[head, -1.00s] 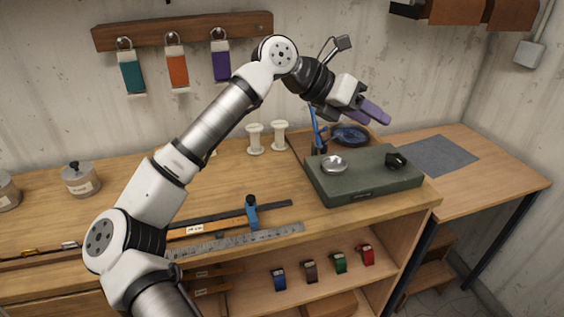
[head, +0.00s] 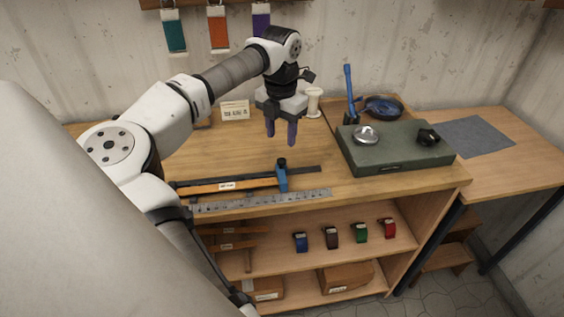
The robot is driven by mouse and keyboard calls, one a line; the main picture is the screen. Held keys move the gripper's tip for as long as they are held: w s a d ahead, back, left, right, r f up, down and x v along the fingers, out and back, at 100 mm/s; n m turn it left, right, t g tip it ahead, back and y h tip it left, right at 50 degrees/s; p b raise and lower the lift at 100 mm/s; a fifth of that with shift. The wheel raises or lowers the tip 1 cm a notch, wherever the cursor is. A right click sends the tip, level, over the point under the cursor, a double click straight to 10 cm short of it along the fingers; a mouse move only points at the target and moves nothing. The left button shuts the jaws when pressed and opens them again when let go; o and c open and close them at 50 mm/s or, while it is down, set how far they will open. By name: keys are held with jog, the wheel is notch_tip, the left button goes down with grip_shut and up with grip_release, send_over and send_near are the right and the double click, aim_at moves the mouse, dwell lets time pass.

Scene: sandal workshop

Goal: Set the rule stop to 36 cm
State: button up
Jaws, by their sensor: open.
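The rule (head: 235,185) lies along the front of the bench, with an orange-brown bar that carries a label and a dark bar running out to the right. Its blue stop (head: 282,178), topped by a black knob, sits where the orange part ends. A steel scale (head: 262,200) with graduations lies just in front of it; its numbers are too small to read. My gripper (head: 281,138) points down with its purple fingers apart and empty. In the picture it is just above the stop and does not touch it.
A green slab (head: 395,160) with a metal dome (head: 366,136) and a black knob stands to the right. Behind are a blue-handled tool (head: 350,95), a dark blue pan (head: 383,107), a white spool (head: 314,102) and a card (head: 235,110). The bench middle is clear.

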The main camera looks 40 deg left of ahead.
aim_at(282, 160)
notch_tip(282, 160, down, 8)
jog(key=b, duration=0.3)
jog(key=shift+r+b, duration=0.15)
jog(key=shift+b, duration=0.2)
grip_shut()
jog(key=shift+w+d, duration=0.1)
